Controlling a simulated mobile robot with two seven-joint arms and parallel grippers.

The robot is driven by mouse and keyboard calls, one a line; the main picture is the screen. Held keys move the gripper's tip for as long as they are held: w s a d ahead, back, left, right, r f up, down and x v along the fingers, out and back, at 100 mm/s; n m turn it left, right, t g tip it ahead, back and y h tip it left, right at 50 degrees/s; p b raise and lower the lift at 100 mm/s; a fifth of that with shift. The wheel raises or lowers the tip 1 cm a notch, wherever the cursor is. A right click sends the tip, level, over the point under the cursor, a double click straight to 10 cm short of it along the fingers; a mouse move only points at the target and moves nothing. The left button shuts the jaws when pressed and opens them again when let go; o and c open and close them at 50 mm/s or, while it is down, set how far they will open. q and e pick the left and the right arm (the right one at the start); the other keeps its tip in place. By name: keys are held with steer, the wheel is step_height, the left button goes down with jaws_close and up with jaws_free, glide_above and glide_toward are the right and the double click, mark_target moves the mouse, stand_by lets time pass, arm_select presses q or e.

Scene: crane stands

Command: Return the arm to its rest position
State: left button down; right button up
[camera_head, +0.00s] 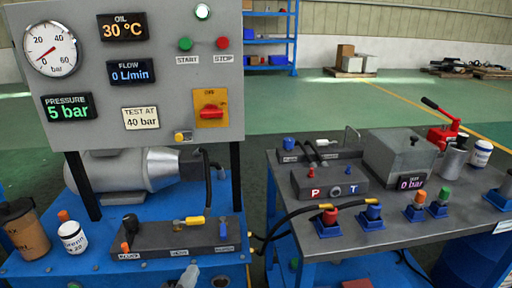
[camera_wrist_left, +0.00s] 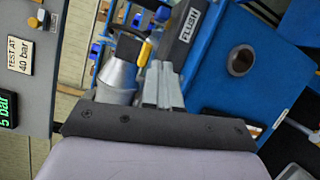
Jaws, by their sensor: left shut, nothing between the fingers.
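My left gripper (camera_head: 188,274) shows at the bottom edge of the head view, in front of the dark valve block (camera_head: 150,240) on the blue stand. In the left wrist view its two grey fingers (camera_wrist_left: 162,75) are together with nothing between them. A yellow lever (camera_head: 195,220) and a blue fitting (camera_head: 223,229) sit on the block just beyond the gripper. In the wrist view the yellow lever (camera_wrist_left: 144,53) shows left of the fingers. Most of the left arm is out of the head view. My right gripper is not in view.
A grey gauge panel (camera_head: 150,75) rises behind the block; its pressure display reads 5 bar. A brown canister (camera_head: 25,230) and a white jar (camera_head: 73,238) stand at left. At right, a grey bench (camera_head: 450,225) holds a manifold (camera_head: 328,184), several coloured couplings and black hoses. A gap separates the stands.

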arm_select(q)
steer(key=s+a+f+m+g+p, duration=0.1)
steer(key=s+m+g+p, duration=0.6)
steer(key=s+m, duration=1.3)
steer(key=shift+s+a+m+y, duration=0.35)
steer(key=shift+s+a, duration=0.25)
steer(key=shift+s, duration=0.3)
